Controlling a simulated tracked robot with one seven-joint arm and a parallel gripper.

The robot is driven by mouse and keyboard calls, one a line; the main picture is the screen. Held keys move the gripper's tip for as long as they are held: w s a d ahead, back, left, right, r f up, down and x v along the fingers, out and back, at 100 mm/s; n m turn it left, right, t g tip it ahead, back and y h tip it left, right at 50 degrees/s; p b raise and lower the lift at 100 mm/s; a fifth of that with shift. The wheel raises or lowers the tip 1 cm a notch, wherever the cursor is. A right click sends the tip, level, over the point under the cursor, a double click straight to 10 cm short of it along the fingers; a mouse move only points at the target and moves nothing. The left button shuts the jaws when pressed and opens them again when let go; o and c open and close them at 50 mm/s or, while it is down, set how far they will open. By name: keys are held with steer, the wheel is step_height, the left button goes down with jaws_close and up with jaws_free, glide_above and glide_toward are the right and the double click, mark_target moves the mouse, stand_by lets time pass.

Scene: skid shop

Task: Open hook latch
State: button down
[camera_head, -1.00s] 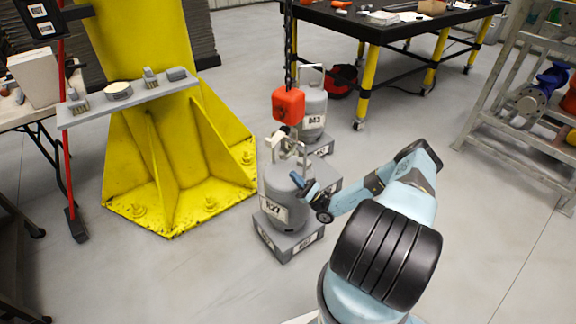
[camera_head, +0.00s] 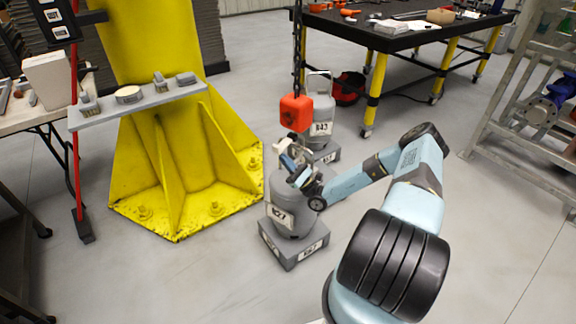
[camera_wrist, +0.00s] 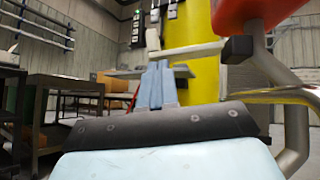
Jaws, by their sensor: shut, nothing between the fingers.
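A red hoist block (camera_head: 296,112) hangs on a chain above the grey canister labelled 27 (camera_head: 286,205). A pale hook (camera_head: 284,147) is below the block, at the canister's handle; it is small and partly covered by my gripper. My gripper (camera_head: 290,166) is beside the hook, over the canister's top. In the wrist view my blue fingers (camera_wrist: 156,84) are together and empty, pointing away. A cream bar with an upright end (camera_wrist: 186,50) shows just beyond and above the fingertips, ending near a black piece (camera_wrist: 237,48) under the red block (camera_wrist: 262,12). Whether the fingers touch it I cannot tell.
A second canister (camera_head: 320,108) stands behind the first. A yellow column (camera_head: 185,150) with a small shelf (camera_head: 140,101) is at left. A black workbench (camera_head: 400,38) is behind.

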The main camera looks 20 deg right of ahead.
stand_by(0.4)
steer(key=shift+s+r+m+t+h, duration=0.1)
steer(key=shift+r+m+t+h, duration=0.25)
steer(key=shift+m+t, duration=0.35)
